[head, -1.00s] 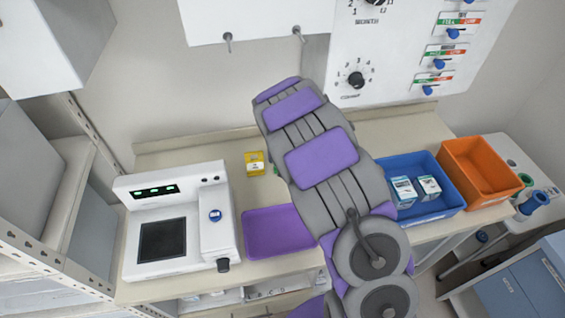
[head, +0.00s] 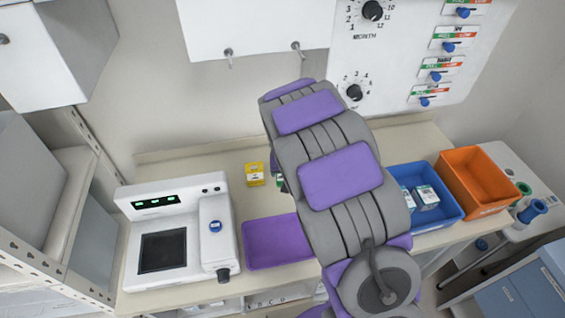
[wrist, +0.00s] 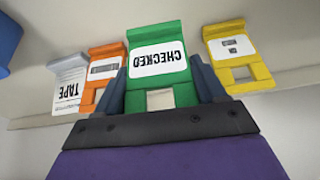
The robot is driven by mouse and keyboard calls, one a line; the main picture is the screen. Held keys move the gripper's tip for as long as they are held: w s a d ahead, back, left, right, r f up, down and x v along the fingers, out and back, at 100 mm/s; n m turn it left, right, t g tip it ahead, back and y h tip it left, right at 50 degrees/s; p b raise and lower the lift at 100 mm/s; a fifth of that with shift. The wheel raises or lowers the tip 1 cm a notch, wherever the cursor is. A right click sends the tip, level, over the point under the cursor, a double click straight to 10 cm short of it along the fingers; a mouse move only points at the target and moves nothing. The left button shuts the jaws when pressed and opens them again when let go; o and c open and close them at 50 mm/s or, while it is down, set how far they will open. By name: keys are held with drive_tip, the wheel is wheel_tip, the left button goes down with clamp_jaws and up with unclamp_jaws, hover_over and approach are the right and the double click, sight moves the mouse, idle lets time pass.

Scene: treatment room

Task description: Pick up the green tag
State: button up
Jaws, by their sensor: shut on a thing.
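The green tag (wrist: 160,65) has a white label reading "CHECKED", upside down in the wrist view. My gripper (wrist: 160,92) is shut on it, with a dark finger on each side of the tag. In the head view only a small bit of the green tag (head: 280,181) shows beside my arm, and my arm hides the gripper there.
A yellow tag (wrist: 238,70) stands to the right; it also shows in the head view (head: 254,174). A purple tray (head: 262,255), white device (head: 140,275), blue bin (head: 450,211) and orange bin (head: 475,178) are on the counter.

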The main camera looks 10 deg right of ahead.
drive_tip(key=s, duration=0.7)
drive_tip(key=s+r+p, duration=0.1)
drive_tip(key=s, duration=0.3)
drive_tip(key=shift+s+r, duration=0.1)
drive_tip(key=shift+s, duration=0.25)
